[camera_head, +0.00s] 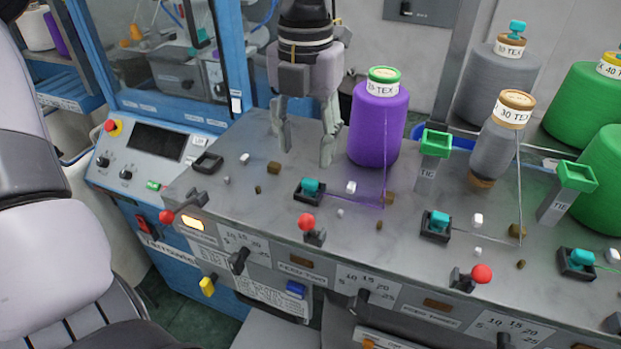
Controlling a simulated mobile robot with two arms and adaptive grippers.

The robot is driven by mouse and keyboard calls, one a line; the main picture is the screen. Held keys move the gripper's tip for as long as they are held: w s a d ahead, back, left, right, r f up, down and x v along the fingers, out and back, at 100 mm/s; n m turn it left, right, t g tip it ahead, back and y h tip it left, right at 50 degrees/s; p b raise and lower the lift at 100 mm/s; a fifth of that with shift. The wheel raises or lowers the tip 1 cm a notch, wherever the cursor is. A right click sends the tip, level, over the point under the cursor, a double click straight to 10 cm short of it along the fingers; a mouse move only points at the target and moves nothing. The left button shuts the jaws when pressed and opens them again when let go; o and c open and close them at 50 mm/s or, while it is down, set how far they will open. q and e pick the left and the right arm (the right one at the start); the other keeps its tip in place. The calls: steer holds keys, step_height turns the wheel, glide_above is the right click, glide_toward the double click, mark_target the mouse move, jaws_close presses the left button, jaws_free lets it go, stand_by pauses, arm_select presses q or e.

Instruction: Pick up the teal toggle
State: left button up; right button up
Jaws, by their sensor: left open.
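Three teal toggles sit in black bases on the grey machine top (240,215): one teal toggle (310,185) near the middle of the view, a second teal toggle (439,219) to its right, and a third teal toggle (582,258) at the right edge. My left gripper (306,156) points down with its two fingers apart and nothing between them. It is above and behind the first toggle in the picture, apart from it. My right gripper is not in view.
A purple yarn cone (377,122) stands close right of my left gripper, with its thread running down near the first toggle. A grey cone (494,145) and green tie posts (434,145) stand farther right. Red-knobbed levers (306,222) line the front edge. Small loose bits are scattered about.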

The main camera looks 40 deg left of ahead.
mark_target(311, 179)
arm_select(q)
steer(key=shift+d+f, duration=0.1)
steer(key=shift+f, duration=0.35)
steer(key=shift+s+d+f+p, duration=0.15)
steer(key=shift+f+p, duration=0.2)
steer(key=shift+p, duration=0.2)
step_height(311, 179, down, 3)
steer(key=shift+d+f+p, duration=0.15)
steer(key=shift+f+p, duration=0.05)
steer(key=shift+p, duration=0.6)
steer(key=shift+w+f, duration=0.2)
steer(key=shift+f, duration=0.25)
steer(key=shift+s, duration=0.1)
steer(key=shift+c, duration=0.7)
steer(key=c, duration=0.7)
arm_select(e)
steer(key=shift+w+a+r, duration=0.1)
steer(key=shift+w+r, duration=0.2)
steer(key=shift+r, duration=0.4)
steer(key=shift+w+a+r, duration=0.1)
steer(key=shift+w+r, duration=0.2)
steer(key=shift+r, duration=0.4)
